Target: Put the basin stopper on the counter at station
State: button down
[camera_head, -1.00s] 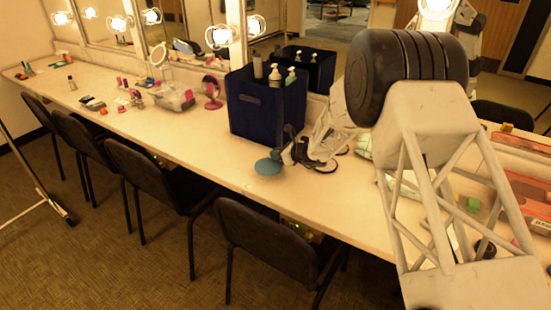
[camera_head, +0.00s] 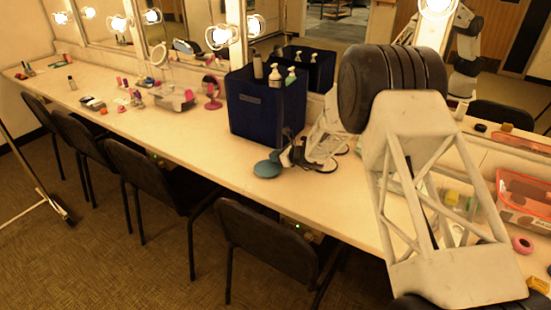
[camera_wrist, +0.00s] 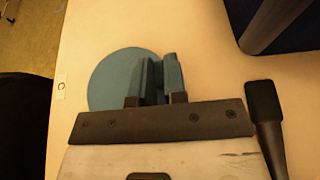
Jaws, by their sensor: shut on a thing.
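The basin stopper is a round teal disc (camera_head: 266,169) at the front part of the counter (camera_head: 190,134), just in front of the dark blue bin. In the wrist view the disc (camera_wrist: 108,76) lies flat-on beneath my gripper (camera_wrist: 154,78). The fingers are close together and shut on the stopper's middle grip, which they mostly hide. In the head view my gripper (camera_head: 286,155) is behind and right of the disc. I cannot tell whether the disc touches the counter. A small label with a "C" (camera_wrist: 61,84) sits left of the disc near the counter's front edge.
The dark blue bin (camera_head: 254,108) with pump bottles stands behind my gripper. A dark-handled item (camera_wrist: 264,110) lies close to its right. A round pink mirror (camera_head: 212,88) stands further left. Chairs (camera_head: 262,250) line the front. The counter left of the disc is clear.

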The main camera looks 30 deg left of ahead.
jog(key=shift+f, duration=0.4)
jog(key=shift+f, duration=0.2)
jog(key=c, duration=1.2)
grip_release()
jog(key=shift+o, duration=0.2)
jog(key=shift+r, duration=0.2)
jog(key=shift+v, duration=6)
jog(key=shift+f, duration=0.1)
